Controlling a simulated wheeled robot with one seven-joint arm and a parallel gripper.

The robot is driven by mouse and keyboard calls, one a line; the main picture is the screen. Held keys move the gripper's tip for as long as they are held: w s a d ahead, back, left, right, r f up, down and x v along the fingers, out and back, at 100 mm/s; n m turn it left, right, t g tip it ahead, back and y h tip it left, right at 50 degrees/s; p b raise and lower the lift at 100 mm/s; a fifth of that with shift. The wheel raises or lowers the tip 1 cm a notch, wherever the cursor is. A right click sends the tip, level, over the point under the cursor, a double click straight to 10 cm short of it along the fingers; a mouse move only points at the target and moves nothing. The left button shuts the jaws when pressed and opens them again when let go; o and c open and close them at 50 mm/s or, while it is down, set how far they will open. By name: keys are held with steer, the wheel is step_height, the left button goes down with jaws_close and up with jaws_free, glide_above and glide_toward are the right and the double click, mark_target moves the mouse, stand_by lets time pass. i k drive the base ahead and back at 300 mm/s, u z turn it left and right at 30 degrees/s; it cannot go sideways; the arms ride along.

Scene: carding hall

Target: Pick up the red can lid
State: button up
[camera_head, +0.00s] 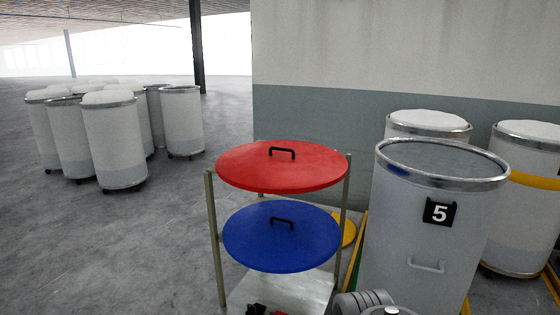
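The red can lid (245,167) is a flat red disc with a black handle (282,153) at its centre. It lies level on top of a metal stand (213,240) with thin upright posts. A blue lid (255,243) with a black handle lies on the level below it. The part of the red lid's underside and the stand's top are hidden by the lid itself.
A grey can marked 5 (405,235) stands close right of the stand, with other cans (428,122) behind it. A wall (330,120) rises behind the stand. Several white cans (115,140) stand at the left. The floor (120,250) left of the stand is clear.

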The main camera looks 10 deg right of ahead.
mark_target(268, 167)
steer(key=k, duration=0.55)
steer(key=u, duration=0.65)
steer(key=i, duration=0.5)
steer(key=u, duration=0.8)
steer(key=i, duration=1.65)
steer(key=z, duration=1)
steer(key=i, duration=0.6)
steer(key=z, duration=0.5)
